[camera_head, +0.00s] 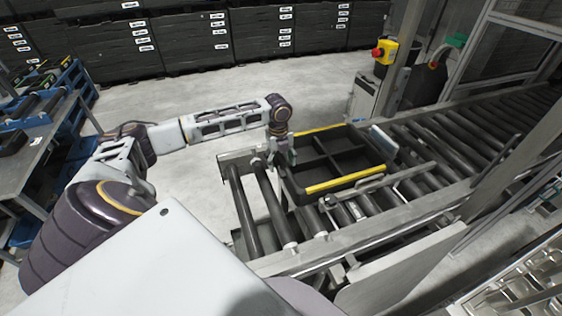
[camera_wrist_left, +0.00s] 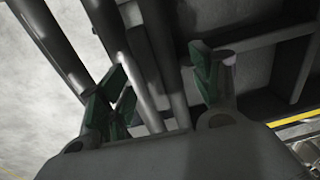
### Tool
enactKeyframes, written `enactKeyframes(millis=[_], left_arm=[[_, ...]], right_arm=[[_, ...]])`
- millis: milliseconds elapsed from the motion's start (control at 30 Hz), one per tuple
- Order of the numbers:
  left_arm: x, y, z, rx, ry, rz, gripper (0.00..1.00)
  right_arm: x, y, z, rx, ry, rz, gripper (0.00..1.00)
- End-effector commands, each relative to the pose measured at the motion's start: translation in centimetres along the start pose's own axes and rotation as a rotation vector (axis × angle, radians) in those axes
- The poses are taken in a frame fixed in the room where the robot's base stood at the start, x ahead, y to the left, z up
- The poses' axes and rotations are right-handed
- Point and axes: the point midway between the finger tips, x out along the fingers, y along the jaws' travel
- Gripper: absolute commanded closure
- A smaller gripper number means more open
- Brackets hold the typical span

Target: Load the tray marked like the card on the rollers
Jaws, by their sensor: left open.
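A black tray (camera_head: 345,183) with compartments and yellow-striped long edges lies on the conveyor rollers (camera_head: 243,208). Its dark walls also show at the upper right of the left wrist view (camera_wrist_left: 262,42). My left gripper (camera_head: 283,155) points down at the tray's left end. In the left wrist view its green-padded fingers (camera_wrist_left: 160,95) are apart, with rollers and the tray's edge beyond them. I cannot tell whether the fingers touch the tray. A pale panel (camera_head: 383,140) stands at the tray's far right end; I cannot make out any marking. My right gripper is not in view.
A grey table (camera_head: 38,150) with dark trays and blue crates stands at the left. A yellow box with a red button (camera_head: 383,52) is beyond the conveyor. A metal guide rail (camera_head: 415,175) runs along the rollers. The floor behind my left arm is clear.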

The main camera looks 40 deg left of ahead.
Motion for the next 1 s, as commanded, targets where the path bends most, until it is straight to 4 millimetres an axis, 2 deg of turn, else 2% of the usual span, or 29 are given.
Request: enactKeyframes(millis=[267, 800, 1000], left_arm=[[-2.5, 0.0, 0.0, 0.000, -0.001, -0.002, 0.36], [-10.2, -0.1, 0.1, 0.000, -0.002, -0.005, 0.36], [-11.5, -0.1, 0.0, 0.000, -0.001, -0.004, 0.36]], right_arm=[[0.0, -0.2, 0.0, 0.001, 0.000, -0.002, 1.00], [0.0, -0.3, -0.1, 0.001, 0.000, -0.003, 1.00], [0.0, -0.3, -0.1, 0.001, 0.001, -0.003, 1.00]])
